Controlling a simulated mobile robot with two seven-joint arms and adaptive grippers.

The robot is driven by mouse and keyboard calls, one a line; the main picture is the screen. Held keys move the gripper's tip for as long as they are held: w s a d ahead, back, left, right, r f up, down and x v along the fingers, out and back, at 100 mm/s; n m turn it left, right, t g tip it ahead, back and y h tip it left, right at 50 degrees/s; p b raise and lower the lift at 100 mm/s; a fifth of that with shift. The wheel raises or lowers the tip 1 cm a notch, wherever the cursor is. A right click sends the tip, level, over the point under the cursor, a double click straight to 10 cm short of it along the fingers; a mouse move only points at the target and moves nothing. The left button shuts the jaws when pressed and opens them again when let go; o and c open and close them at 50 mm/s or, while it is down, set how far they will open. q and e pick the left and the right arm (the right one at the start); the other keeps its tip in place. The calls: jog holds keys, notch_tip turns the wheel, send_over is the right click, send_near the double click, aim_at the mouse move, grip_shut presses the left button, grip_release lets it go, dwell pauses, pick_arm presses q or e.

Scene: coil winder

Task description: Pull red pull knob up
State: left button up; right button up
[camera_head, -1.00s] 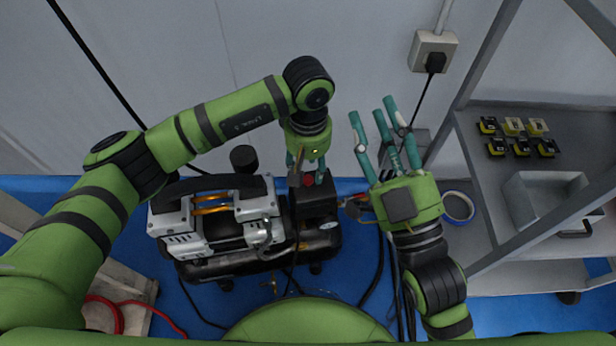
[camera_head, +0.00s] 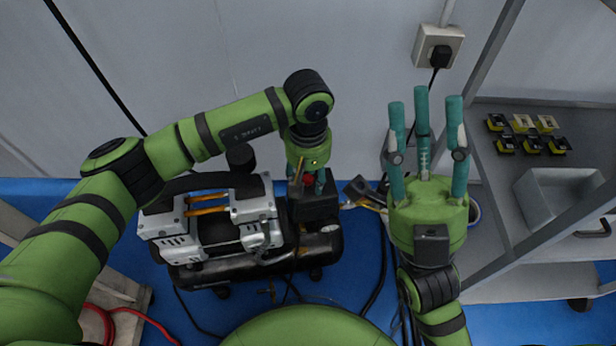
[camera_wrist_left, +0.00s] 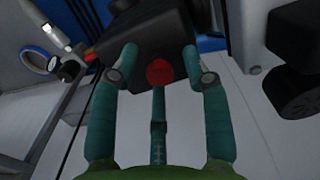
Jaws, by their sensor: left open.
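The red pull knob (camera_head: 307,179) sits on top of the black switch box (camera_head: 316,207) of the air compressor. It also shows in the left wrist view (camera_wrist_left: 159,72). My left gripper (camera_head: 306,184) points down right over the knob. In the left wrist view its teal fingers (camera_wrist_left: 160,75) are open, with the knob between them; I cannot tell whether any finger touches it. My right gripper (camera_head: 424,125) is raised to the right of the compressor, its fingers pointing up, spread and empty.
The compressor (camera_head: 213,235) stands on the blue floor near the wall. A wall socket (camera_head: 438,48) with a plug is at the upper right. A grey shelf (camera_head: 543,180) with a metal tray (camera_head: 556,196) and several yellow-black parts stands at right. Cables lie on the floor.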

aim_at(308, 178)
pick_arm(q)
grip_shut()
jog(key=shift+r, duration=0.45)
dwell(0.3)
grip_release()
jog(key=shift+r+p, duration=1.9)
jog(key=shift+r, duration=1.1)
